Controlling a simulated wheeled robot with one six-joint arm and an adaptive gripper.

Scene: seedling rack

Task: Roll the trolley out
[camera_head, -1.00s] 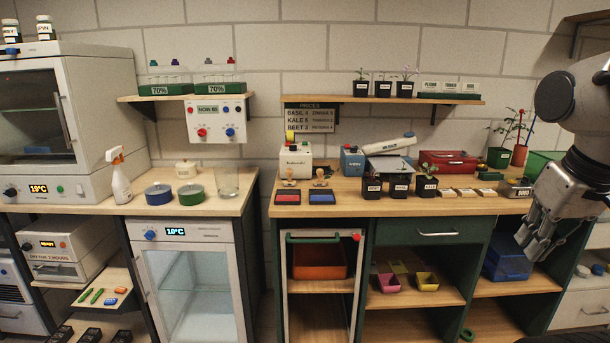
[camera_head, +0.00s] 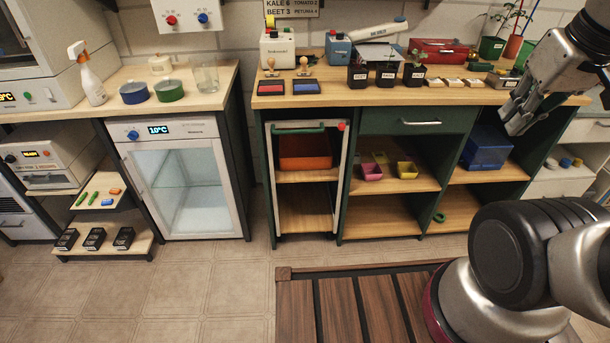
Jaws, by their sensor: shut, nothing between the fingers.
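The trolley (camera_head: 340,187) is a tall, narrow frame with pale uprights, standing inside the left bay of the wooden bench. A green handle bar (camera_head: 299,129) runs across its top front, with a small red part (camera_head: 341,126) at the right end. An orange-red bin (camera_head: 305,153) sits on its upper shelf; its lower shelf looks empty. My gripper (camera_head: 513,118) is shut and empty, pointing down in front of the bench's right part, well to the right of the trolley and apart from it. The trolley's wheels are not clear to see.
A glass-door cooler (camera_head: 184,182) stands left of the bench. Tiled floor (camera_head: 200,280) before the trolley is open. A dark slatted wooden platform (camera_head: 350,300) lies on the floor at centre right. A blue bin (camera_head: 485,150) sits in the bench's right bay, near my gripper.

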